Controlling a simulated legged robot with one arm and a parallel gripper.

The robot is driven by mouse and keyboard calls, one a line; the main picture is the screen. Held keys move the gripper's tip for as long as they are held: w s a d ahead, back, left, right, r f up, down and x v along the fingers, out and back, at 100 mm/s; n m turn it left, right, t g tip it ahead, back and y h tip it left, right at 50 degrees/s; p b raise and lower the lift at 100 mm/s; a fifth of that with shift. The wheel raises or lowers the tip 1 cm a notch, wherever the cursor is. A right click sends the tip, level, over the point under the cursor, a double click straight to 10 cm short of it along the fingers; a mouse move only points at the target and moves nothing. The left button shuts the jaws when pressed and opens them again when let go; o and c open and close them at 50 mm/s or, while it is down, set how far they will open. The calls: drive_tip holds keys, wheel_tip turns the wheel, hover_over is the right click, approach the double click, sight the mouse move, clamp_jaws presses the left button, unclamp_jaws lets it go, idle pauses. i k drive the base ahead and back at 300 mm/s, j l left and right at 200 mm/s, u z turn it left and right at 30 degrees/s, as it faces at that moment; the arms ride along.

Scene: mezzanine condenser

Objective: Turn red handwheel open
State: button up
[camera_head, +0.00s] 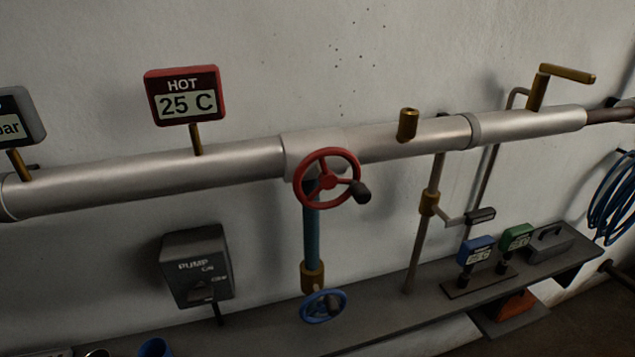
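The red handwheel (326,178) faces me in front of the silver pipe (240,160), near the middle of the view. It has spokes and a dark crank knob (360,193) on its right side. Its stem behind is mostly hidden, so I cannot tell how far the valve is turned. Nothing is touching the wheel. My gripper is not in view.
A HOT display (185,96) reads 25 C. A blue handwheel (323,306) sits below the red one on a blue pipe (311,235). A pump switch box (197,267) is at left. A brass lever (566,74) is at upper right. A grey shelf (385,308) runs below.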

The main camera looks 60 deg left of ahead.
sight(328, 181)
drive_tip(key=u, duration=1.9)
